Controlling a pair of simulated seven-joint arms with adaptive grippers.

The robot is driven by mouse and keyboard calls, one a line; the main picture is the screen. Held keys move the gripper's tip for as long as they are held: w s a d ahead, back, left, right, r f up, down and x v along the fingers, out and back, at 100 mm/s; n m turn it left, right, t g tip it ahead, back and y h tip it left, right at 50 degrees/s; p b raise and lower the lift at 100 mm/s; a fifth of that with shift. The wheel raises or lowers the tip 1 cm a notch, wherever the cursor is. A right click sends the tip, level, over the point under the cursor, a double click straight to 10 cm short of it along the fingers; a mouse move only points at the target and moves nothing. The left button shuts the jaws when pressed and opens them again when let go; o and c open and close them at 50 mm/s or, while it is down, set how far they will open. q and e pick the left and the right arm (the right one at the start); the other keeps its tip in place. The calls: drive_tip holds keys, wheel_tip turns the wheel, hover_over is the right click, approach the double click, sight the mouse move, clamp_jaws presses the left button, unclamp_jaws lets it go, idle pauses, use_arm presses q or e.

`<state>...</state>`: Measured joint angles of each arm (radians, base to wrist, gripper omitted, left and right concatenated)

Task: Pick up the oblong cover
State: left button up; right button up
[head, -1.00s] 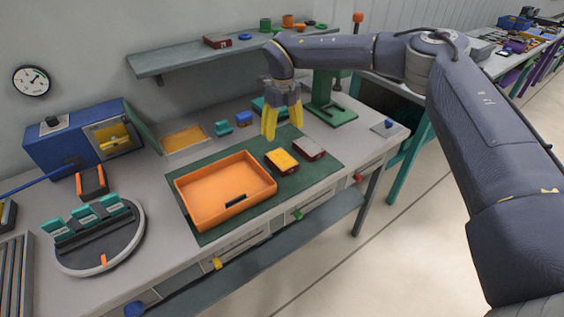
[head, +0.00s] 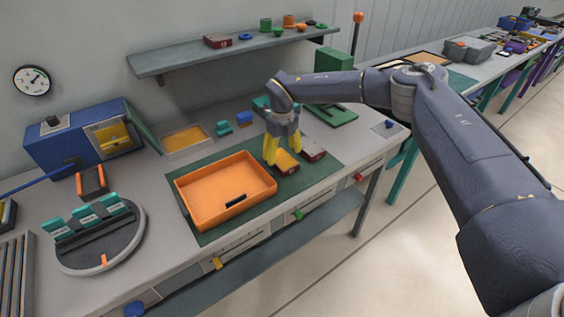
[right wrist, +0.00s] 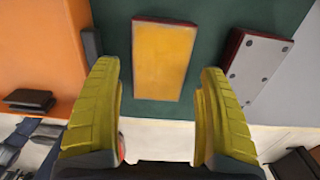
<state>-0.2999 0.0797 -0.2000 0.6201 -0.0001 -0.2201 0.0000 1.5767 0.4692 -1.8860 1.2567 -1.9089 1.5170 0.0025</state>
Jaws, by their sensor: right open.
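Two oblong pieces lie side by side on the green mat. One is a dark red block with a yellow top (head: 287,163), also centred in the right wrist view (right wrist: 163,60). The other is dark red with a light grey top (head: 313,148); the right wrist view shows dark dots on that top (right wrist: 257,68). I cannot tell by looks which is called the oblong cover. My right gripper (head: 281,155) is open and empty, pointing down over the yellow-topped block. Its fingers partly hide that block in the head view. My left gripper is not in view.
An orange tray (head: 182,205) holding a small black piece (head: 236,200) stands left of the blocks on the green mat (head: 212,236). A round fixture with teal clips (head: 75,262) and a blue box (head: 60,150) are farther left. A shelf (head: 180,62) runs along the wall.

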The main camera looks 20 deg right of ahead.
sight(282, 159)
drive_tip(key=shift+w+f, duration=0.1)
drive_tip(key=shift+f, duration=1.7)
drive_tip(key=shift+c, duration=0.6)
drive_tip(key=c, duration=1.2)
drive_tip(key=shift+r, duration=0.1)
drive_tip(key=shift+c, duration=0.2)
wheel_tip(282, 159, up, 24)
